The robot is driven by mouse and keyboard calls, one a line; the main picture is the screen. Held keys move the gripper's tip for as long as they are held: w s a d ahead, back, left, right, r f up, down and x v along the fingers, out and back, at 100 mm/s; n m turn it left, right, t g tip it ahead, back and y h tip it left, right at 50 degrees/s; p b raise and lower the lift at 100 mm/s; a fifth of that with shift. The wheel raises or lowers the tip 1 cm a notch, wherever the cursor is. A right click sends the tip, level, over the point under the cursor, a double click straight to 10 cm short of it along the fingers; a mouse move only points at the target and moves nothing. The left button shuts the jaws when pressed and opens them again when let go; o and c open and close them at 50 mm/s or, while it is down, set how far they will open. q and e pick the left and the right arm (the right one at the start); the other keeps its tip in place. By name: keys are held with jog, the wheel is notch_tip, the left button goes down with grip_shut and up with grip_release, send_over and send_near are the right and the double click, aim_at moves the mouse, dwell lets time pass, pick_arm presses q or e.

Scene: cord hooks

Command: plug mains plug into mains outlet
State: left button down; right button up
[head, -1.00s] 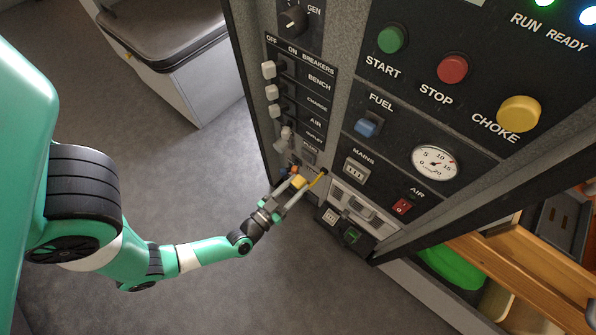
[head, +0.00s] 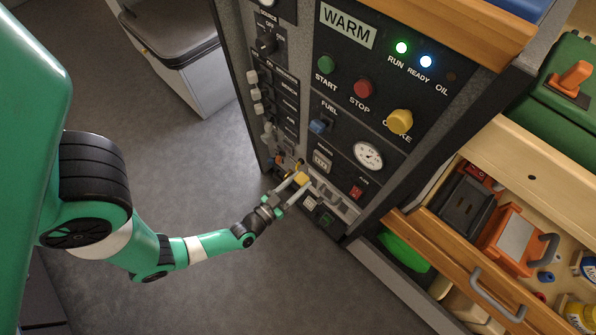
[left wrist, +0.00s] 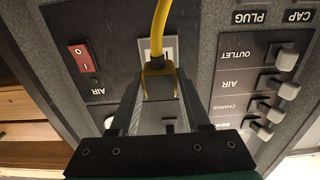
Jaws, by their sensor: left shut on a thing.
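My left gripper (head: 300,183) is shut on the yellow mains plug (head: 301,179), low in front of the dark control panel (head: 345,120). In the left wrist view the plug (left wrist: 158,72) sits between the two fingers, and its yellow cord (left wrist: 162,25) runs up out of the picture. A light square fitting (left wrist: 147,48) shows on the panel behind the plug. I cannot tell whether the plug touches the panel. The mains outlet cannot be made out clearly; the gripper and plug cover part of the lower panel. My right gripper is not in view.
Breaker switches (head: 255,93) line the panel's left side. A gauge (head: 368,155) and a red switch (head: 356,192) are right of the gripper. An open wooden drawer (head: 440,255) with tools juts out at the right. Grey floor (head: 200,125) is clear at the left.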

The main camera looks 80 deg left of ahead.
aim_at(321, 163)
pick_arm(q)
jog(key=shift+b+x, duration=0.85)
jog(key=shift+x, duration=1.95)
jog(key=shift+w+a, duration=0.3)
jog(key=shift+w, duration=0.25)
jog(key=shift+c, duration=1.4)
grip_release()
